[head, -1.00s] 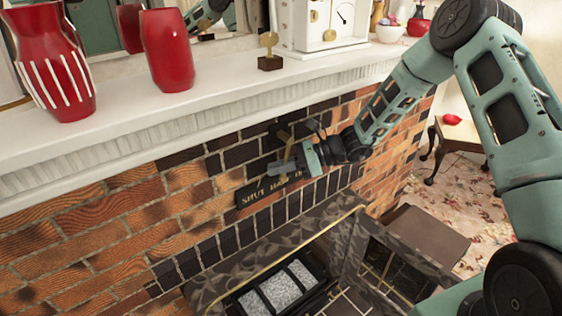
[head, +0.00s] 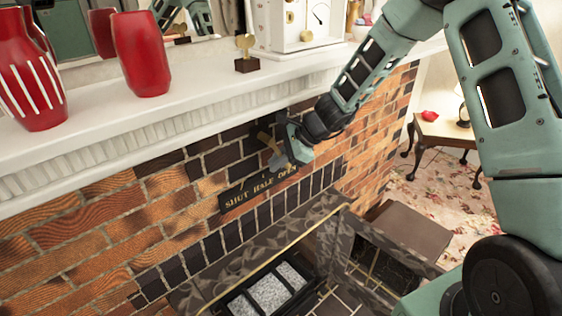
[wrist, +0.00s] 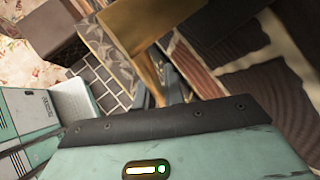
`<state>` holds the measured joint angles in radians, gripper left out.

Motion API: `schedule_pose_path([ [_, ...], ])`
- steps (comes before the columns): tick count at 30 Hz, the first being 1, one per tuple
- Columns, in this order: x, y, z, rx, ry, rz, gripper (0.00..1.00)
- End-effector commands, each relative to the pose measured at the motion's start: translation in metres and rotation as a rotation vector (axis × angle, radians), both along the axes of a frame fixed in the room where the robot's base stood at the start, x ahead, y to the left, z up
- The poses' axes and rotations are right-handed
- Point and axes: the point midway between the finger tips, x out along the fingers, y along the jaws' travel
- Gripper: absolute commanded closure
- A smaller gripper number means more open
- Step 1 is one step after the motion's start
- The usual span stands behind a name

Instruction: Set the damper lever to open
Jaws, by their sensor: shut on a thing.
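The damper lever (head: 264,137) is a brass bar on the brick face below the mantel. It tilts, with its visible upper end toward the left. A dark label plate (head: 258,190) below it reads SHUT, HALF, OPEN from left to right. My gripper (head: 279,160) is shut on the lever, above the HALF and OPEN end of the plate. The gripper hides the lever's lower part, so its exact setting cannot be read. In the wrist view the brass lever (wrist: 133,42) looms large and close, just beyond the dark edge of my gripper.
The white mantel (head: 190,105) overhangs the lever; red vases (head: 140,55) and a small brass ornament (head: 246,55) stand on it. The firebox with a grate (head: 270,292) lies below. A side table (head: 445,130) stands at the right.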

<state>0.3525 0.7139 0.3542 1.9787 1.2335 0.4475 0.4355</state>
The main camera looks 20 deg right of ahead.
Motion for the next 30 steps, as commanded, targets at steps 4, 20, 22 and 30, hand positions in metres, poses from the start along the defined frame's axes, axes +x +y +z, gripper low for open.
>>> schedule_pose_path([
  [4, 0.0004, -0.0056, -0.0006, -0.024, -0.004, -0.006, 1.0],
  [20, 0.0006, -0.0056, -0.0003, -0.026, -0.005, -0.006, 0.8],
  [22, 0.0006, -0.0048, -0.0002, -0.024, -0.006, -0.006, 0.8],
  [30, -0.0021, -0.0104, 0.006, -0.024, -0.008, -0.006, 0.8],
])
